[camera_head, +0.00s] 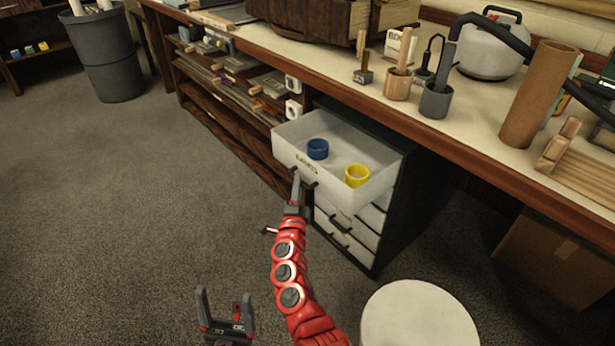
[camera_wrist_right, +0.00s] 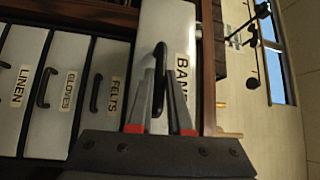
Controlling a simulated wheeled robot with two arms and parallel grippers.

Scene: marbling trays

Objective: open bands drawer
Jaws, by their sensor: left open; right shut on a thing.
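The bands drawer (camera_head: 283,140) is the top white drawer of the cabinet under the bench, and it stands pulled out. A blue band (camera_head: 318,149) and a yellow band (camera_head: 357,176) lie inside it. My right gripper (camera_head: 297,180) is at the drawer front, shut on its dark handle. In the right wrist view the drawer front (camera_wrist_right: 170,20) carries a partly hidden "BAN" label (camera_wrist_right: 182,75), and my right gripper's fingers (camera_wrist_right: 162,92) close on the handle (camera_wrist_right: 159,58). My left gripper (camera_head: 224,312) is open and empty, low over the floor.
Shut drawers labelled felts (camera_wrist_right: 113,95), gloves (camera_wrist_right: 68,90) and linen (camera_wrist_right: 19,85) sit below. A round white stool top (camera_head: 420,315) stands at the lower right, and a cardboard box (camera_head: 555,260) under the bench. The floor to the left is clear.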

